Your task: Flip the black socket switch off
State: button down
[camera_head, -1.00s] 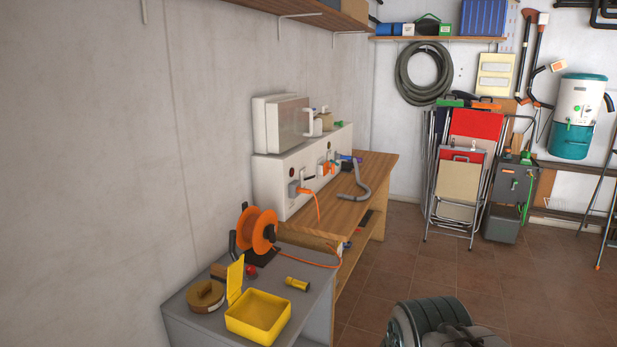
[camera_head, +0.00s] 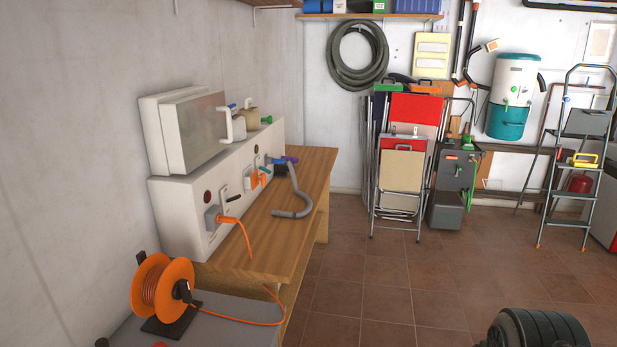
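A white control box (camera_head: 180,222) with sockets and switches on its front stands on the wooden workbench against the left wall. A plug with an orange cable (camera_head: 231,220) sits in the socket nearest me. A small black lever-like part (camera_head: 233,198) shows just above this plug; it may be the black socket switch, but it is too small to tell its position. Farther along the panel are an orange part (camera_head: 262,176) and a dark part (camera_head: 280,168), partly overlapping other fittings. My gripper is not in view.
The workbench (camera_head: 290,240) carries a grey bent hose (camera_head: 296,203). An orange cable reel (camera_head: 163,287) stands on the nearer grey cabinet (camera_head: 232,335). Folded chairs (camera_head: 402,180) stand at the back wall.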

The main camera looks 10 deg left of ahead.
aim_at(237, 197)
jog(key=z, duration=0.25)
jog(key=i, duration=1.6)
jog(key=u, duration=0.6)
jog(key=i, duration=1.15)
jog(key=u, duration=1.55)
jog(key=i, duration=0.5)
jog(key=u, duration=0.35)
